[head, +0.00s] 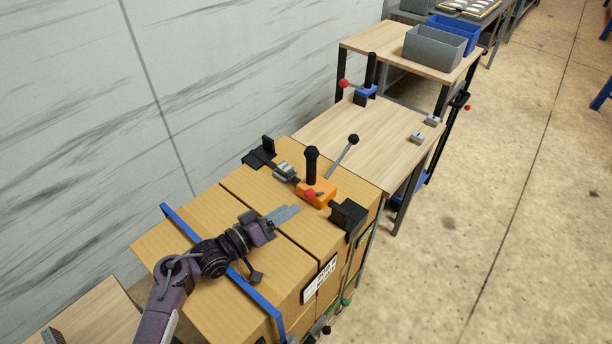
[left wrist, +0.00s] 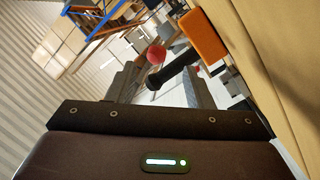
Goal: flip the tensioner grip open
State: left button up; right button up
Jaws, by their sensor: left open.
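The orange tensioner (head: 322,188) sits on top of the cardboard boxes, with a black grip (head: 312,165) standing upright from it and a red knob (head: 310,195) on its near side. My left gripper (head: 292,212) is low over the box top, just left of and nearer than the tensioner. In the left wrist view, its open fingers (left wrist: 162,88) show with the black grip (left wrist: 175,73) and red knob (left wrist: 156,54) between them in the picture. The orange body (left wrist: 203,36) is beyond. I cannot tell whether a finger touches the grip. My right gripper is out of view.
A grey buckle (head: 286,171) lies beside the tensioner, between black corner guards (head: 348,218) at the box edges. A black-balled lever (head: 344,152) rises behind. A blue strap (head: 225,258) crosses the nearer boxes.

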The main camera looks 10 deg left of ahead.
aim_at(306, 194)
pick_arm(q)
jog(key=shift+w, duration=0.45)
jog(key=shift+w+d+r, duration=0.2)
jog(key=w+d, duration=0.1)
jog(key=w+d+p, duration=0.1)
jog(key=shift+d+r, duration=0.3)
jog(key=shift+d, duration=0.1)
jog(key=shift+x, duration=1.2)
jog(key=shift+w+d+f, duration=0.15)
jog(key=shift+w+f, duration=0.05)
jog(key=shift+w, duration=0.2)
jog(key=shift+d, duration=0.15)
jog(key=c, duration=1)
grip_shut()
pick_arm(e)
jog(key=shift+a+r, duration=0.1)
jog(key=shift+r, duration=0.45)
pick_arm(q)
jog(key=shift+f, duration=0.1)
